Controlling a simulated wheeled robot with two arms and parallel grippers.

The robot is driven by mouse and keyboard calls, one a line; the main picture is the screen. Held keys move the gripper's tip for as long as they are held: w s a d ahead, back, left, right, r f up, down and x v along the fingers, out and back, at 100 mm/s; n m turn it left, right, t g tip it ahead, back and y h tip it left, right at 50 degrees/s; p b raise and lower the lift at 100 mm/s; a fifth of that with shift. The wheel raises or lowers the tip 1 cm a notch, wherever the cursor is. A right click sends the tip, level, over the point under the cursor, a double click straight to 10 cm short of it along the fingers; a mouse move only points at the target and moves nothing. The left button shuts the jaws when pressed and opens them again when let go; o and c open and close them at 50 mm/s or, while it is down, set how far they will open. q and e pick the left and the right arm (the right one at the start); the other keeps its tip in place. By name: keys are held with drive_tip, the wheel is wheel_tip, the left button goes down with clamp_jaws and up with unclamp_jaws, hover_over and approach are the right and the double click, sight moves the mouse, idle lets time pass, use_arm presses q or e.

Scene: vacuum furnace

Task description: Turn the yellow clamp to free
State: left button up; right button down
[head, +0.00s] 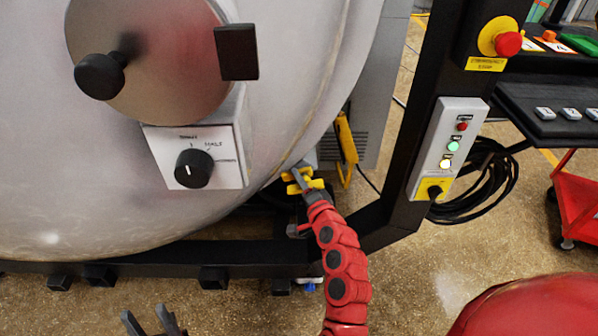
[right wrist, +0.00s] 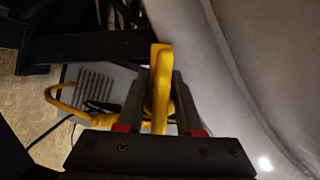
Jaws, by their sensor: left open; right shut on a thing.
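The yellow clamp (head: 293,188) sits at the lower right edge of the big grey furnace door (head: 330,60). My right gripper (head: 299,178) reaches it from below and is shut on it. In the right wrist view the clamp (right wrist: 161,85) stands upright between the two dark fingers of the right gripper (right wrist: 157,95), which partly hide it. The clamp's mount is mostly hidden in the head view. My left gripper (head: 152,318) is open and empty at the bottom edge of the head view, well away from the clamp.
A yellow handheld unit (head: 346,138) with a cable hangs just right of the clamp. A black frame post (head: 421,110) carries a control box (head: 447,148) and a red emergency stop (head: 508,43). A dark frame beam (head: 150,258) runs below the door.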

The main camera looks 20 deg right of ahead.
drive_tip(key=shift+s+d+f+n+g+h+p, duration=0.15)
drive_tip(key=shift+n+g+h+p, duration=0.2)
drive_tip(key=shift+n+p, duration=0.75)
drive_tip(key=shift+w+f+n+g+h+p, duration=0.15)
drive_tip(key=shift+n+g+h+p, duration=0.4)
drive_tip(key=shift+p, duration=0.85)
drive_tip(key=shift+s+d+f+n+g+h+p, duration=0.1)
drive_tip(key=shift+f+n+g+p, duration=0.1)
drive_tip(key=shift+n+p, duration=0.95)
drive_tip(key=c, duration=0.8)
unclamp_jaws()
drive_tip(key=shift+c, duration=0.2)
